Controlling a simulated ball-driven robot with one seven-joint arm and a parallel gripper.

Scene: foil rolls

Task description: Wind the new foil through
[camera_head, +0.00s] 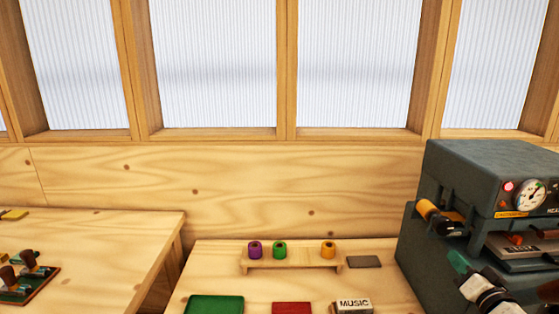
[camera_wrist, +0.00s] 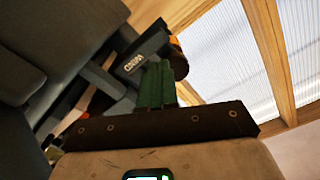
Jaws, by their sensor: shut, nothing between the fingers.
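The dark grey machine (camera_head: 480,175) stands at the right in the head view. An orange and black cylinder (camera_head: 432,212) sticks out of its left front. In the wrist view a dark part lettered WIND (camera_wrist: 132,64) shows, with an orange-edged round end (camera_wrist: 178,62) beside it. My gripper (camera_head: 459,263) is just below the cylinder in the head view, its green fingers together and empty. In the wrist view the green fingers (camera_wrist: 156,84) lie close to the WIND part; I cannot tell whether they touch.
A green tray (camera_head: 215,304), a red block (camera_head: 291,308), a block lettered MUSIC (camera_head: 353,304) and a grey plate (camera_head: 364,262) lie on the bench (camera_head: 205,270) left of the machine. Another table (camera_head: 110,245) at the left holds wooden-handled tools (camera_head: 28,272). The machine has a gauge (camera_head: 530,194) and red light.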

